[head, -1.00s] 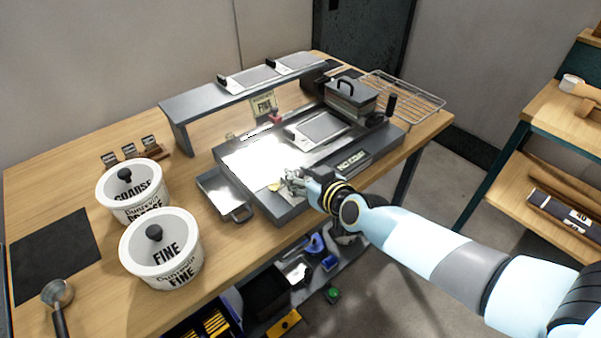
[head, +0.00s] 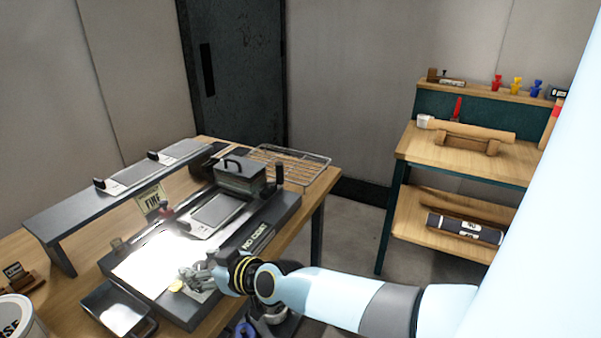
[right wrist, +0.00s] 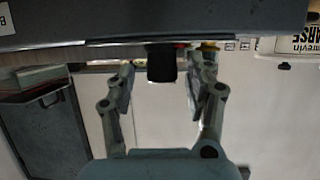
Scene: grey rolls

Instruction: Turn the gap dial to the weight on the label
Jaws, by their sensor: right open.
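My right gripper (head: 197,275) is open at the front edge of the dark grey coating machine (head: 180,310). In the right wrist view the open fingers (right wrist: 160,90) stand either side of a small black knob (right wrist: 160,62); I cannot tell whether it is the gap dial or whether they touch it. A yellow round piece (head: 176,286) lies just left of the gripper in the head view. A "FINE" card (head: 152,201) stands at the machine's back. A dark roll (head: 465,229) on the lower shelf bears white labels too small to read. My left gripper is not in view.
The machine carries a lidded grey block (head: 240,177), and a front plate reads "NO COAT" (head: 258,240). A wire rack (head: 290,165) lies behind it. A wooden shelf unit (head: 408,150) at right holds a pale roll (head: 470,130). Open floor lies between.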

